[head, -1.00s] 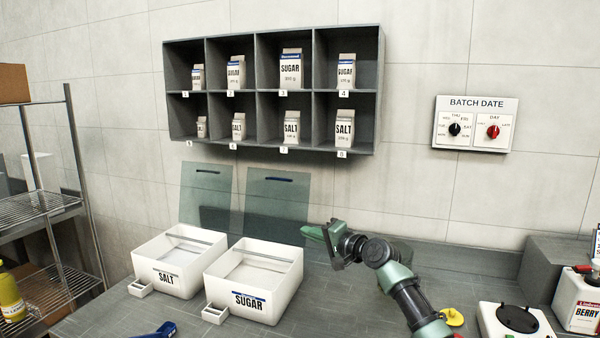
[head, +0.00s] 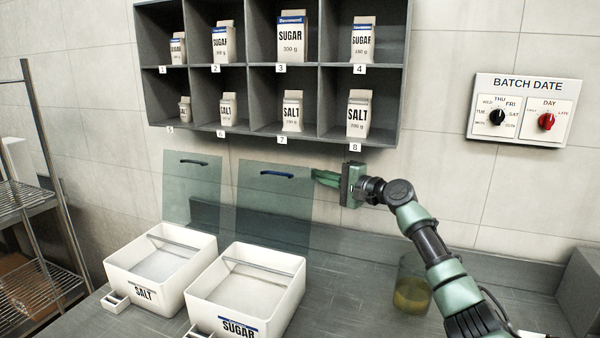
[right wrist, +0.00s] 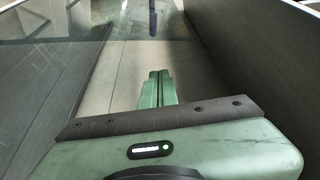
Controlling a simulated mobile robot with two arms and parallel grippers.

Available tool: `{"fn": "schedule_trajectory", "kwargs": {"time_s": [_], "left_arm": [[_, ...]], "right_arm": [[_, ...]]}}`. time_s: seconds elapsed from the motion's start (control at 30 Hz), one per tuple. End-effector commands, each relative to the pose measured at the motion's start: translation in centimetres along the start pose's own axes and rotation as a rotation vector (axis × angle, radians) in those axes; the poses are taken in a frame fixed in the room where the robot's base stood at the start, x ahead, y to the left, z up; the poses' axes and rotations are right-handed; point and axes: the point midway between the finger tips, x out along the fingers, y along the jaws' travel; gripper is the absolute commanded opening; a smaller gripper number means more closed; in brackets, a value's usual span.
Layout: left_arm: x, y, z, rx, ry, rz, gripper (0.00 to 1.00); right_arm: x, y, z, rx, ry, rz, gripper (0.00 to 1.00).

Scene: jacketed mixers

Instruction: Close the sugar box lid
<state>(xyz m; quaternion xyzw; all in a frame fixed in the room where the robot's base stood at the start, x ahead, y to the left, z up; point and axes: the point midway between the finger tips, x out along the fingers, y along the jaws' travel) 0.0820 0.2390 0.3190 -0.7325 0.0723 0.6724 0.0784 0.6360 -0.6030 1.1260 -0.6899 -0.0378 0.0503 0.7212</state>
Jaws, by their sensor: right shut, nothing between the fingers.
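The white sugar box (head: 203,308) stands on the counter. Its see-through greenish lid (head: 270,215) is open, standing up at the back of the box, with a blue handle (head: 277,174) near its top edge. My right gripper (head: 318,177) is shut and empty, with its tips at the lid's upper right edge, about level with the handle. I cannot tell whether they touch the lid. My left gripper is not in view.
The white salt box (head: 120,268), with its own raised lid (head: 190,195), stands left of the sugar box. A shelf of cartons (head: 270,70) hangs just above the lids. A glass beaker (head: 412,290) stands at the right, behind my right arm.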

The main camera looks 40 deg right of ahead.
Motion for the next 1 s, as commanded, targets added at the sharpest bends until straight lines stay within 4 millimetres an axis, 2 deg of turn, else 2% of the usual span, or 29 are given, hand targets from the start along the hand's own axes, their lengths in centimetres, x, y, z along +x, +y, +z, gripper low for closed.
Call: {"fn": "schedule_trajectory", "kwargs": {"time_s": [0.1,0.43,0.8,1.0], "left_arm": [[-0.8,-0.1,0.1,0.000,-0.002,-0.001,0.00],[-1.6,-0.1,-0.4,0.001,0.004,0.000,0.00],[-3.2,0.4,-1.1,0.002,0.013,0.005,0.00],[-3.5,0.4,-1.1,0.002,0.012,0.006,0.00]], "right_arm": [[1.9,-0.4,0.0,0.003,0.001,-0.004,0.00],[5.7,-0.3,0.0,0.000,0.001,-0.002,0.00],[4.6,-0.1,2.9,-0.004,0.001,0.004,0.00],[4.3,-0.1,3.7,-0.003,0.001,0.000,0.00]]}}
